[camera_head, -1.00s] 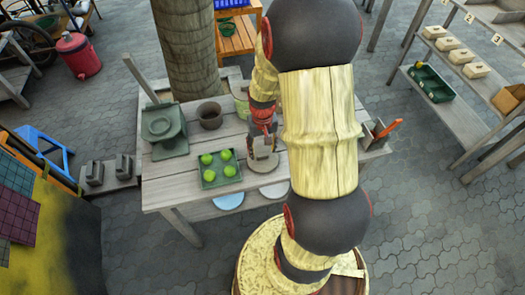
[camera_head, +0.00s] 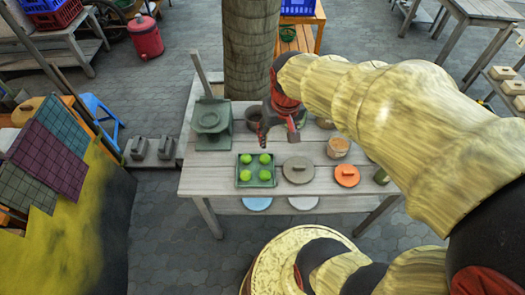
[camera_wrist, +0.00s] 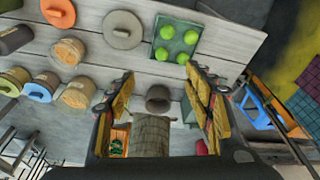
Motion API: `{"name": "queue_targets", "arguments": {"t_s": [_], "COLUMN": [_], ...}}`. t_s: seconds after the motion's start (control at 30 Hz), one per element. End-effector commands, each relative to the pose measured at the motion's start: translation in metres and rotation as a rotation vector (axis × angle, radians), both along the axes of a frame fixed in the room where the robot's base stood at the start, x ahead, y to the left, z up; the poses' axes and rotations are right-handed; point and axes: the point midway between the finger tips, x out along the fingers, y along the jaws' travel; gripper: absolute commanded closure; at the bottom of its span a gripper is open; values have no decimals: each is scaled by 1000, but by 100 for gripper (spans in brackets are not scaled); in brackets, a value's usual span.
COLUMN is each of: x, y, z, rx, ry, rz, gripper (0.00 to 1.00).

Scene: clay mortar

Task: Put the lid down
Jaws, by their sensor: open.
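A grey round lid (camera_head: 298,170) with a bar handle lies flat on the table, right of the green tray. It also shows in the wrist view (camera_wrist: 122,30), apart from my fingers. A smaller orange lid (camera_head: 347,175) with a handle lies to its right, also in the wrist view (camera_wrist: 57,13). My gripper (camera_head: 281,132) is open and empty above the back part of the table, behind the grey lid. In the wrist view its fingers (camera_wrist: 160,82) are spread, with a brown pot (camera_wrist: 158,98) visible beyond them. My arm hides part of the table's right side.
The green tray (camera_head: 257,183) holds several green balls. A green scale-like stand (camera_head: 212,122) is at the table's back left. Several jars, one a tan jar (camera_head: 338,147), stand at the right. A tree trunk (camera_head: 249,60) rises behind the table (camera_head: 215,180).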

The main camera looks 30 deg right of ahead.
Motion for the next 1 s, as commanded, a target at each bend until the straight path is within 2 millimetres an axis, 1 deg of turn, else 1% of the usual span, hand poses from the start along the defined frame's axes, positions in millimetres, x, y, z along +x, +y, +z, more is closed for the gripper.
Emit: {"name": "queue_targets", "arguments": {"t_s": [0.03, 0.1, 0.2, 0.33, 0.4, 0.5, 1.0], "x": [-8, -22, -43, -65, -73, -78, -78], "y": [23, 48, 76, 99, 105, 109, 109], "z": [21, 43, 65, 81, 85, 88, 88], "rx": [-13, -23, -31, -34, -33, -32, -33], "ry": [-48, -99, -163, -223, -241, -254, -255], "rz": [53, 113, 186, 252, 274, 287, 288], "gripper": [48, 48, 48, 48, 48, 48, 48]}}
